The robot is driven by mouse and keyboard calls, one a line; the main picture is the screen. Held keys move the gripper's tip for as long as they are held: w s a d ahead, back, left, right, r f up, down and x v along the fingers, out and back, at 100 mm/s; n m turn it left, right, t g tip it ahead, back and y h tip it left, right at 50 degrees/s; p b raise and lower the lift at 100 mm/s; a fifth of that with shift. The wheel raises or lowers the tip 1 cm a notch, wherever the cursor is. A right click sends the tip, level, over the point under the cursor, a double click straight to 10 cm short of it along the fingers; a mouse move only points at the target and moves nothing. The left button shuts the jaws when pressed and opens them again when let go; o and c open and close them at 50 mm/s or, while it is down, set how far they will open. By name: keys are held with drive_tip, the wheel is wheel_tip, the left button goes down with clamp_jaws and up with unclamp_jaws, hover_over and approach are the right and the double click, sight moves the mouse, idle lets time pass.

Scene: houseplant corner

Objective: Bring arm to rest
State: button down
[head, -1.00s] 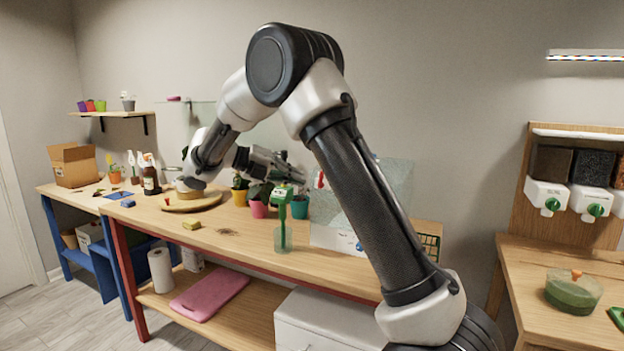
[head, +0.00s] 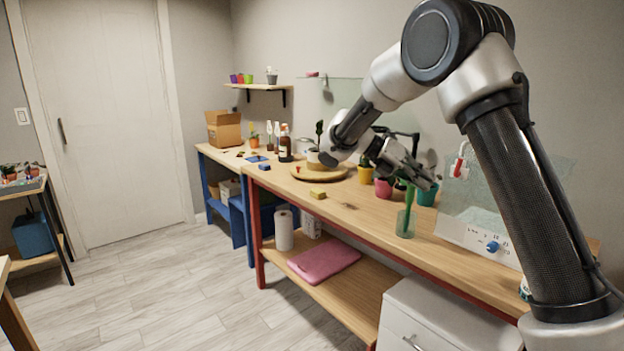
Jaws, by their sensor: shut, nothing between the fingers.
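My arm bends over the wooden workbench (head: 345,212) at the right of the head view. My gripper (head: 432,184) is at the arm's end, above the back part of the bench, in front of the potted plants. It is shut and holds nothing. Its fingertips are small and dark in the picture, close to a green-topped clear container (head: 405,222); I cannot tell whether they touch it. Part of the bench's right end is hidden behind my arm.
A round wooden board (head: 335,175) and a yellow sponge (head: 318,194) lie to the left. A white drawer unit (head: 440,310) stands below. The floor (head: 180,300) at left is clear.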

drive_tip(key=s+d+m+t+y, duration=0.2)
drive_tip(key=s+m+y, duration=0.4)
drive_tip(key=s+m, duration=0.6)
drive_tip(key=s+d+m+t+y, duration=0.2)
drive_tip(key=s+m+y, duration=0.3)
drive_tip(key=s+m, duration=0.7)
drive_tip(key=s+t, duration=0.1)
drive_tip(key=s, duration=0.6)
drive_tip(key=shift+s+y, duration=0.4)
drive_tip(key=c, duration=2)
unclamp_jaws()
drive_tip(key=shift+s+d+r+t, duration=0.25)
drive_tip(key=shift+r+t, duration=0.1)
drive_tip(key=shift+r, duration=0.15)
drive_tip(key=shift+s+d+r+t, duration=0.25)
drive_tip(key=shift+r+t, duration=0.1)
drive_tip(key=shift+r, duration=0.15)
drive_tip(key=shift+c, duration=0.2)
drive_tip(key=o, duration=0.6)
drive_tip(key=shift+d+r+m, duration=0.1)
drive_tip(key=shift+d+m, duration=0.1)
drive_tip(key=shift+m, duration=0.1)
drive_tip(key=shift+c, duration=0.2)
drive_tip(key=n+t+h, duration=0.4)
drive_tip(key=n+h, duration=1.2)
drive_tip(key=n, duration=0.5)
approach(458, 162)
drive_tip(key=x, duration=0.8)
drive_tip(key=shift+w+d, duration=0.1)
drive_tip(key=shift+d, duration=0.2)
